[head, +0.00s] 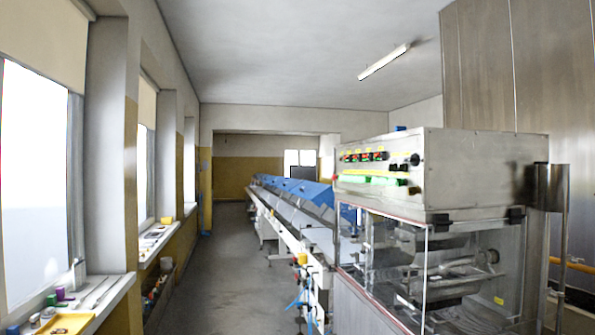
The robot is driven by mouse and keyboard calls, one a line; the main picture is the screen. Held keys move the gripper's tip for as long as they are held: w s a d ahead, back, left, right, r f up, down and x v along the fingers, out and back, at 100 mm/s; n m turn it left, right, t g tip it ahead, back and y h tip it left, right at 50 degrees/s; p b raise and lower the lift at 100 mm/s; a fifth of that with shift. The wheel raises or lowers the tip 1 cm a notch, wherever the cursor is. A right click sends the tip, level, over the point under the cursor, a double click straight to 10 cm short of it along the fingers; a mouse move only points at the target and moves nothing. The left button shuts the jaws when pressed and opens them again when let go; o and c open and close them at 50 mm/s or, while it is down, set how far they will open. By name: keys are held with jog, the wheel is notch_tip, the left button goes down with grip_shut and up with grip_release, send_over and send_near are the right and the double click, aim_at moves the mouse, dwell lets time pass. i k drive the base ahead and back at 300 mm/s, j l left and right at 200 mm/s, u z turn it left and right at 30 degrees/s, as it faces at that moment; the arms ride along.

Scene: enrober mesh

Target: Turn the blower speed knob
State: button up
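The enrober (470,165) stands at the right, a steel box on top of a clear-walled housing. Its control panel (352,168) faces left and is seen at a steep angle. A row of small red, green and black controls runs along the panel. A larger black knob (414,159) sits at the panel's near end, with smaller dark knobs (393,167) beside it. Labels are too small to read, so I cannot tell which one is the blower speed knob. My gripper is not in view.
A long conveyor (290,225) with blue covers runs back from the enrober. The floor aisle (222,270) between it and the left wall is clear. Windowsills (100,297) at the left hold small items and a yellow tray (66,325). A steel post (551,225) stands right of the enrober.

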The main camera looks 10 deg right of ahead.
aim_at(403, 167)
jog(key=z, duration=1.05)
